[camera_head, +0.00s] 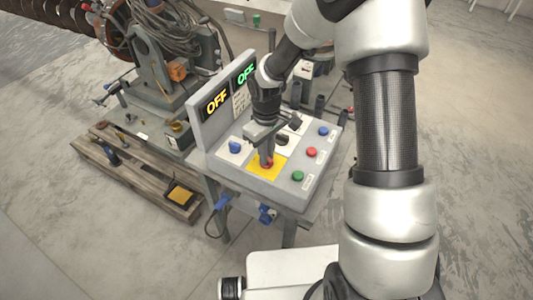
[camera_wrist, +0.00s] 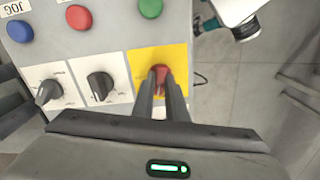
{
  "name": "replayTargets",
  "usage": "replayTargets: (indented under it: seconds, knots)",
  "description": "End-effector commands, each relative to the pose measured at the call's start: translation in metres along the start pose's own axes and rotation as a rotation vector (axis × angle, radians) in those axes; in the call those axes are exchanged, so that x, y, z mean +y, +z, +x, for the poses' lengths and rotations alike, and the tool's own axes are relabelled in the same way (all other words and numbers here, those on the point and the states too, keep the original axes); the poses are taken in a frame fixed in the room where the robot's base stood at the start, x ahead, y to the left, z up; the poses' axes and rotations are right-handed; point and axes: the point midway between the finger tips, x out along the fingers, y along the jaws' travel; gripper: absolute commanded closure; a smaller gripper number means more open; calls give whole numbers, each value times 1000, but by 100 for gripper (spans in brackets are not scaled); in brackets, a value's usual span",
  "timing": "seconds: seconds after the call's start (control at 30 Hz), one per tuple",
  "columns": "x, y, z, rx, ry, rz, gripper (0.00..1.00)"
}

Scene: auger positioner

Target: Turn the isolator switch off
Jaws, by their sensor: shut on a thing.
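The isolator switch is a red knob (camera_head: 269,162) on a yellow plate (camera_head: 257,174) at the near side of a grey sloped control panel. My gripper (camera_head: 267,154) points down onto it. In the wrist view, the red knob (camera_wrist: 160,72) sits between my two dark fingers (camera_wrist: 162,88), which are shut on it. The fingers hide most of the knob, so I cannot tell its exact angle. The yellow plate (camera_wrist: 142,58) shows around it. The panel's upright display reads "OFF" in orange (camera_head: 217,99) and "OPE" in green (camera_head: 246,74).
Black rotary knobs (camera_wrist: 99,86) sit on white plates beside the yellow one. Blue (camera_head: 323,131), red (camera_head: 311,152) and green (camera_head: 298,176) buttons line the panel's right side. Floor is clear at right.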

Motion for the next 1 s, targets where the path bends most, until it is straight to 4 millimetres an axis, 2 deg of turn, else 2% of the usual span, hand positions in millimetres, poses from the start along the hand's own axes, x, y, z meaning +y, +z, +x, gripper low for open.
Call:
replayTargets:
  seconds: [0.4, 1.0]
  knots:
    - [0, 0, 0, 0, 0, -235, 100]
    - [0, 0, 0, -1, 0, -288, 100]
